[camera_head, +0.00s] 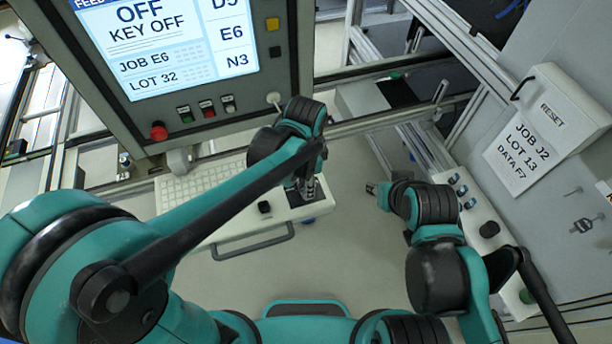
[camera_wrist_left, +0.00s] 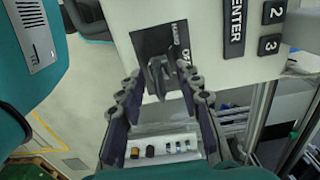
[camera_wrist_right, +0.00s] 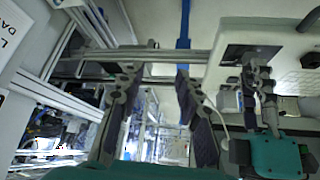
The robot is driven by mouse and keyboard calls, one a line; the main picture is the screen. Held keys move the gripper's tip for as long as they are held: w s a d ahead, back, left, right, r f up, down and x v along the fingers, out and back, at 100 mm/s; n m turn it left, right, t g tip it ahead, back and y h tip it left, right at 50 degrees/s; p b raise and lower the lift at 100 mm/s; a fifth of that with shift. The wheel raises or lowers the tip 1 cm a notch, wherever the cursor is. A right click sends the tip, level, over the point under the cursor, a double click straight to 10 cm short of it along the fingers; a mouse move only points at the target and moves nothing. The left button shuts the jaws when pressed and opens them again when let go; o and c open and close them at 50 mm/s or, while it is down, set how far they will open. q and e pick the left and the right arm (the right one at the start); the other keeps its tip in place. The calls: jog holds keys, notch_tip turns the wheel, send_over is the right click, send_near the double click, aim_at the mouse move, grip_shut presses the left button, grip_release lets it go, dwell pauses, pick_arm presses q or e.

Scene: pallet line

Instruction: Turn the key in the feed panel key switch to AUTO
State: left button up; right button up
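The feed panel screen (camera_head: 165,40) reads OFF, KEY OFF, JOB E6, LOT 32. The key switch is a dark plate (camera_wrist_left: 160,40) on the light keyboard shelf (camera_head: 205,190), with a grey key (camera_wrist_left: 158,75) standing in it; its label is only partly legible. My left gripper (camera_head: 306,190) is over the switch. In the left wrist view its fingers (camera_wrist_left: 160,88) stand apart on both sides of the key, with gaps showing. The head view hides the key behind this gripper. My right gripper (camera_head: 371,188) is right of the shelf, open and empty in the right wrist view (camera_wrist_right: 155,75).
A red button (camera_head: 158,131) and smaller buttons line the panel's lower edge. A handle (camera_head: 252,246) runs along the shelf front. At right stand a RESET box with a JOB J2 paper (camera_head: 522,148) and a pale unit with knobs (camera_head: 489,230). Floor shows between.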

pick_arm(q)
jog(key=shift+f, duration=0.1)
grip_shut()
jog(key=m, duration=0.4)
jog(key=shift+b, duration=0.35)
jog(key=m, duration=0.5)
jog(key=shift+m+b, duration=0.3)
jog(key=shift+m, duration=0.1)
jog(key=shift+c, duration=0.2)
grip_release()
jog(key=o, duration=0.5)
